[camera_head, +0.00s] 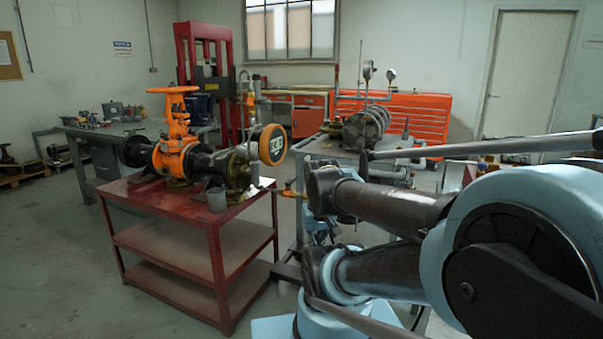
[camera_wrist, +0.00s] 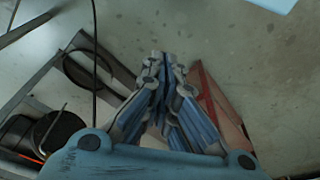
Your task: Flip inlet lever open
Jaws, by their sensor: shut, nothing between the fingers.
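An orange gate valve (camera_head: 176,150) with a handwheel (camera_head: 172,90) on top stands upright on the red cart (camera_head: 160,199). Dark pipe flanges and a round orange-rimmed gauge or display (camera_head: 271,145) are joined to its right side. A small orange lever-like part (camera_head: 290,193) sticks out by the cart's right end; I cannot tell whether it is the inlet lever, or its position. In the wrist view my gripper (camera_wrist: 163,60) is shut and empty, pointing down above the floor and a red edge. It touches nothing that I can make out. My arm hides much of the right side in the head view.
A grey table (camera_head: 400,157) with pipework and gauges stands behind my arm. A workbench (camera_head: 112,132) is at the left and orange cabinets (camera_head: 415,118) are at the back. The floor (camera_head: 60,270) left of the cart is clear.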

